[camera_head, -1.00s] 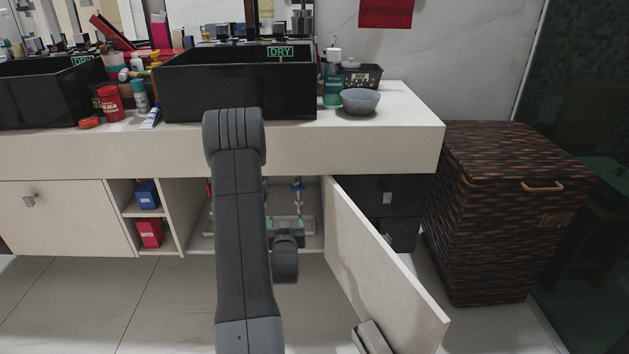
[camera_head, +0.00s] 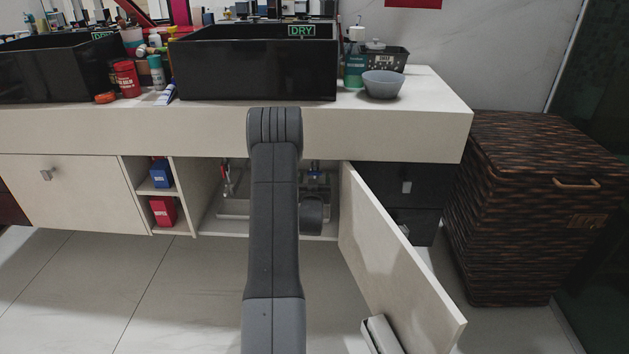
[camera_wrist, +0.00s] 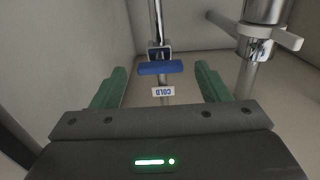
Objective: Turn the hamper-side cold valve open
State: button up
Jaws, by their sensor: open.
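In the wrist view the cold valve's blue handle (camera_wrist: 160,68) lies crosswise on a vertical metal pipe, with an upside-down "COLD" tag (camera_wrist: 163,91) just below it in the picture. My gripper (camera_wrist: 160,76) is open, with one green finger on each side of the handle and visible gaps between. I cannot tell whether the fingertips reach as deep as the handle. In the head view my gripper (camera_head: 316,183) is inside the open cabinet under the hamper-side sink (camera_head: 252,72). A red-handled valve (camera_head: 226,180) shows left of my arm.
The open cabinet door (camera_head: 400,255) stands right of my arm. The wicker hamper (camera_head: 530,210) is further right. In the wrist view a thick chrome pipe with a side fitting (camera_wrist: 262,35) stands to the right. Shelves with blue and red boxes (camera_head: 162,210) are left of the opening.

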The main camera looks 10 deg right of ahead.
jog(key=shift+x, duration=0.9)
jog(key=shift+c, duration=0.2)
jog(key=c, duration=1)
jog(key=shift+o, duration=0.2)
jog(key=shift+n, duration=0.3)
jog(key=n, duration=1.1)
jog(key=shift+n, duration=0.3)
